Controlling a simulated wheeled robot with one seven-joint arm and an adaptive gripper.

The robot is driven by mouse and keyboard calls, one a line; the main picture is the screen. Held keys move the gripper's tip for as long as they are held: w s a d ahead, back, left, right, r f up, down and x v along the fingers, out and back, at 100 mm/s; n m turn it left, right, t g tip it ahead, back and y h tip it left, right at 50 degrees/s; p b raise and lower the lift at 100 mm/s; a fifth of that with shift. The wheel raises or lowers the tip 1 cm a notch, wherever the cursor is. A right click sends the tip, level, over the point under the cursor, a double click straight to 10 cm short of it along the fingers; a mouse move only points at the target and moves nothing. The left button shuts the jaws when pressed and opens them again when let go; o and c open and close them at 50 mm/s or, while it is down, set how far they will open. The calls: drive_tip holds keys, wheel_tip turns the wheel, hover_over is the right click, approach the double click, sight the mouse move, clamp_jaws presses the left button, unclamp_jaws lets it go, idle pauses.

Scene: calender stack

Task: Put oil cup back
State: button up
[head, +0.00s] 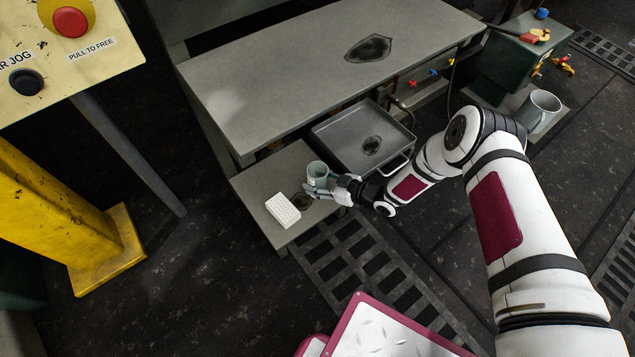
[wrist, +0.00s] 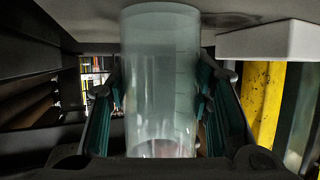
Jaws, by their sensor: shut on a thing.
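The oil cup (head: 317,174) is a translucent, pale green-grey cup over the low side shelf (head: 262,178) in the head view. In the wrist view the cup (wrist: 161,85) fills the middle, with faint marks on its side and a little reddish tint at one end. My gripper (head: 327,185) reaches it from the right. Its two green-lined fingers, also in the wrist view (wrist: 161,110), are closed on the cup's sides. I cannot tell whether the cup touches the shelf. A dark stain (head: 302,200) lies on the shelf beside the cup.
A white perforated block (head: 283,210) sits on the shelf, left of the cup. A grey drip tray (head: 345,128) with a dark patch lies to the right, under the large grey table (head: 300,70). A grey mug (head: 542,109) stands far right. A yellow post (head: 60,215) stands left.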

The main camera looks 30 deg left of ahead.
drive_tip(key=shift+f, duration=0.1)
drive_tip(key=o, duration=1.5)
drive_tip(key=shift+c, duration=0.2)
drive_tip(key=shift+d+r, duration=0.2)
drive_tip(key=p+v, duration=0.4)
drive_tip(key=v, duration=0.7)
drive_tip(key=shift+d, duration=0.25)
drive_tip(key=shift+r, duration=0.15)
